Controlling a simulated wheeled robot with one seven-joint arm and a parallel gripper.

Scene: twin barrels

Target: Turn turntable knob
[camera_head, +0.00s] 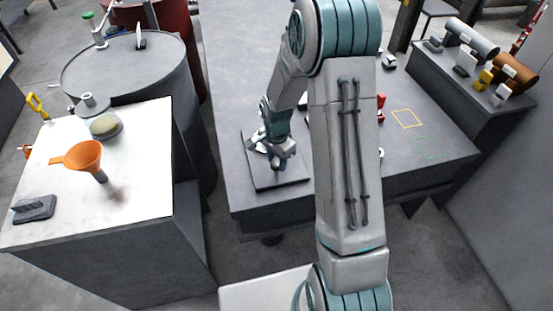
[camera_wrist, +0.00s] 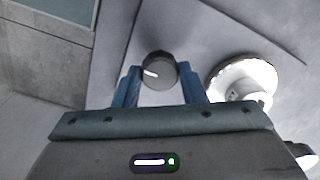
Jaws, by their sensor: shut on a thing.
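In the head view my gripper (camera_head: 281,158) is low over the plate, and the knob is hidden there. A pale round disc (camera_wrist: 222,77) with a white cylinder on it sits right of the knob in the wrist view.
A white-topped bench (camera_head: 135,200) at left holds an orange funnel (camera_head: 85,157). A grey barrel (camera_head: 130,72) stands behind it. Yellow (camera_head: 406,119) and green outlines mark the table at right. A side bench (camera_head: 440,82) holds several small items.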

